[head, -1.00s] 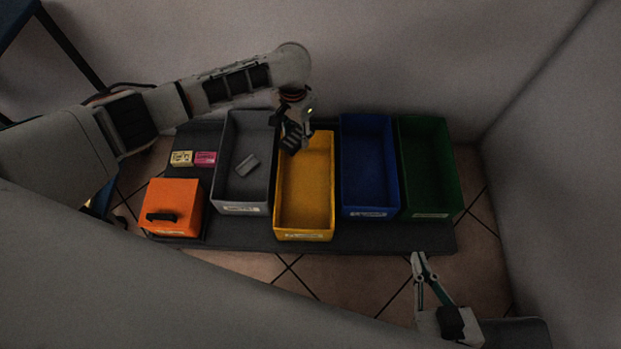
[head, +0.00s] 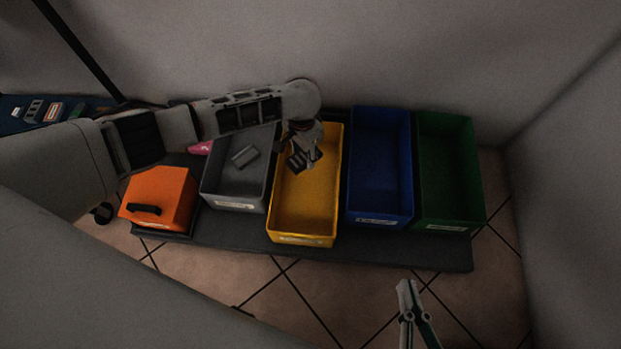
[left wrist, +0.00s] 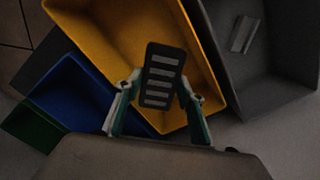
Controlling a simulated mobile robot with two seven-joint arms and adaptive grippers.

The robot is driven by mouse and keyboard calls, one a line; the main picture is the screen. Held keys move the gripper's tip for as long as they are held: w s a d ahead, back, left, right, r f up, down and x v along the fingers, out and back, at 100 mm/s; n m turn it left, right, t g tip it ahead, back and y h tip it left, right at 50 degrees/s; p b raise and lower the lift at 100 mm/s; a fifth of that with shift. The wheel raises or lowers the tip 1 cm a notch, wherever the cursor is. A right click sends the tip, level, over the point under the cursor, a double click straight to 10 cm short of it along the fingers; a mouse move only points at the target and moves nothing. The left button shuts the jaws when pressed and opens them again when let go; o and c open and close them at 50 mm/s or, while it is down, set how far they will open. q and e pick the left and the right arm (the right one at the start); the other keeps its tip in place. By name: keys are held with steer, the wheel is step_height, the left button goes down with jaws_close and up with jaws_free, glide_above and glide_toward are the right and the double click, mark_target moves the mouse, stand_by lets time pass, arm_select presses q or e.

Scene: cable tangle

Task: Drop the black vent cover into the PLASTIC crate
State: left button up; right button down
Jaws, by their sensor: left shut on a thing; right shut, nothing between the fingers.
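The black vent cover (left wrist: 163,78) is a dark rounded plate with several light slots. It also shows in the head view (head: 298,160), partly covered by my gripper. My left gripper (left wrist: 160,92) is shut on it and holds it over the back half of the yellow crate. My left gripper also shows in the head view (head: 309,160). The yellow crate (head: 290,226) has a label on its front wall, too small to read, so I cannot tell which crate is PLASTIC. My right gripper (head: 404,287) is shut and empty, in front of the platform, low in the head view.
A grey crate (head: 214,190) with a grey piece (head: 244,156) inside stands left of the yellow one. A blue crate (head: 380,170) and a green crate (head: 449,180) stand to the right. An orange box (head: 165,190) with a black handle is at far left.

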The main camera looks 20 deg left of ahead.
arm_select(q)
steer(key=shift+f, duration=0.4)
arm_select(e)
steer(key=shift+s+a+f+m, duration=0.1)
steer(key=shift+a+m, duration=0.2)
steer(key=shift+a, duration=0.05)
arm_select(q)
steer(key=shift+w+r, duration=0.1)
steer(key=o, duration=1.2)
steer(key=shift+r, duration=0.1)
step_height(320, 180, up, 12)
